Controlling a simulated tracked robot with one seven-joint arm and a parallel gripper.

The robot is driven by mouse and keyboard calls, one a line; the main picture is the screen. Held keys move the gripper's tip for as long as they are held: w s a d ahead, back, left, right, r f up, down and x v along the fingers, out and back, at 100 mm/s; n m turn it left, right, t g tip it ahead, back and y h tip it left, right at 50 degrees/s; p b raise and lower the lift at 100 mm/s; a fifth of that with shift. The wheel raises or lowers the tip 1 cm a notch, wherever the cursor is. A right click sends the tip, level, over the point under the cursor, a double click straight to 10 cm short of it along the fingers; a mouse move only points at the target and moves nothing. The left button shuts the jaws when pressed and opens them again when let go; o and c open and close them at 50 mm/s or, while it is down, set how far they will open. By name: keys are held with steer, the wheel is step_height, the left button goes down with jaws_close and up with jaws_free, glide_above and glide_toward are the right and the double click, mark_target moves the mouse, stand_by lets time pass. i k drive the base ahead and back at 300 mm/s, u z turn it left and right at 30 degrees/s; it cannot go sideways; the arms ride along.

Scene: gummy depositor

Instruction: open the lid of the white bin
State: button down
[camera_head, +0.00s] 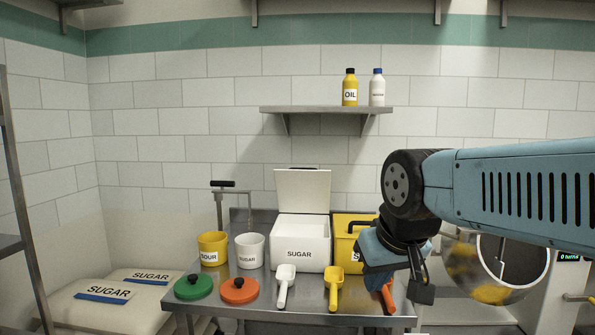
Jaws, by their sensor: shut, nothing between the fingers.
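The white bin (300,253), marked SUGAR, stands on the steel table. Its white lid (303,190) is raised and stands upright at the back of the bin. My gripper (422,292) hangs at the right end of the table, pointing down. It is shut and empty, to the right of the white bin and apart from it.
A yellow bin (343,243) stands right of the white bin, partly behind my arm. In front lie a white scoop (284,280), a yellow scoop (334,284), a green lid (194,288) and an orange lid (239,291). Yellow (212,249) and white (250,251) tubs stand left.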

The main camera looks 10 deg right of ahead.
mark_target(299, 190)
steer(key=z, duration=0.25)
steer(key=i, duration=0.95)
steer(key=u, duration=0.25)
